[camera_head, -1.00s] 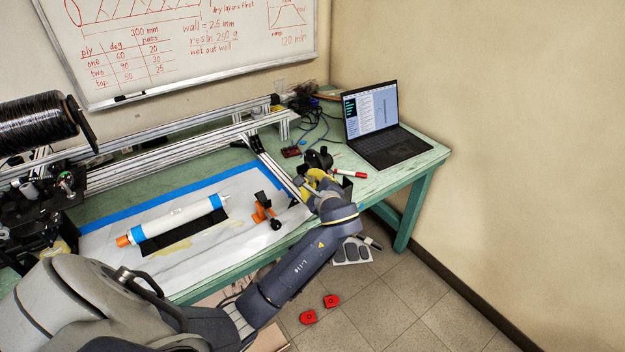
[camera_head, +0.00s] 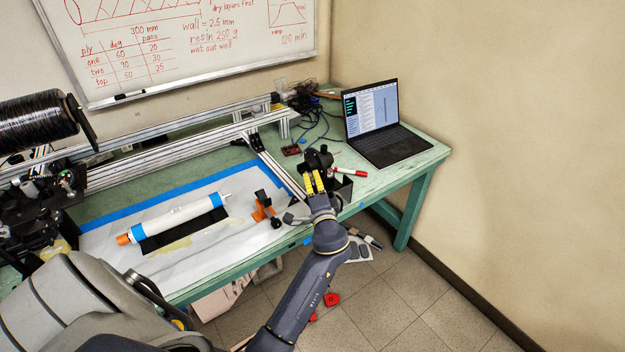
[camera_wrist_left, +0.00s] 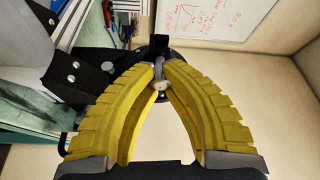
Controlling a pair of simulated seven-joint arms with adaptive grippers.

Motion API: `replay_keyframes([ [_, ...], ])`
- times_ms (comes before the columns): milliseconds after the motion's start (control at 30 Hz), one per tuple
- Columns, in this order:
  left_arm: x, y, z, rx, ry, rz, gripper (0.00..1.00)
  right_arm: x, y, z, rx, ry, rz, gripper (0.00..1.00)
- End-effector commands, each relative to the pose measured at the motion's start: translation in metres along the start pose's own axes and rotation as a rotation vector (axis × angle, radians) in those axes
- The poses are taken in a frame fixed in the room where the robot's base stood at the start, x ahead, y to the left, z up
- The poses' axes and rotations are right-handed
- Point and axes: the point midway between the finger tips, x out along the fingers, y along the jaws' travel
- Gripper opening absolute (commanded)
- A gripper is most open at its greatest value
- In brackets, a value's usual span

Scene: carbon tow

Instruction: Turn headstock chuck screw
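The dark headstock chuck (camera_head: 319,158) stands near the table's right front part, at the end of the aluminium rail. My left gripper (camera_head: 314,178) reaches to its near side with yellow fingers close together. In the left wrist view, the fingers of this gripper (camera_wrist_left: 160,72) bow inward and their tips close around a small grey and pale metal piece, the chuck screw (camera_wrist_left: 161,86). The dark chuck body (camera_wrist_left: 122,85) lies behind the fingers, partly hidden by them. The screw is hidden in the head view. My right gripper is not in view.
A white tube with blue bands (camera_head: 180,221) lies on the sheet. A red marker (camera_head: 350,172) and laptop (camera_head: 385,125) sit right of the chuck.

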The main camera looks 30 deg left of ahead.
Motion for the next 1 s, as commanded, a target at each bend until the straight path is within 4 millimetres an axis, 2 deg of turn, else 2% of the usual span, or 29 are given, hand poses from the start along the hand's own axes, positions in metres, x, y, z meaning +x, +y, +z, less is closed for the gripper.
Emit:
replay_keyframes([
  [33, 0.0002, 0.0030, 0.0072, -0.028, -0.016, -0.014, 0.00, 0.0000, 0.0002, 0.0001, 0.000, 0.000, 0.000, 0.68],
  [1000, 0.0021, 0.0055, 0.0050, -0.787, -0.011, -0.338, 0.00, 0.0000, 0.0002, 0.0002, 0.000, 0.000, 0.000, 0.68],
])
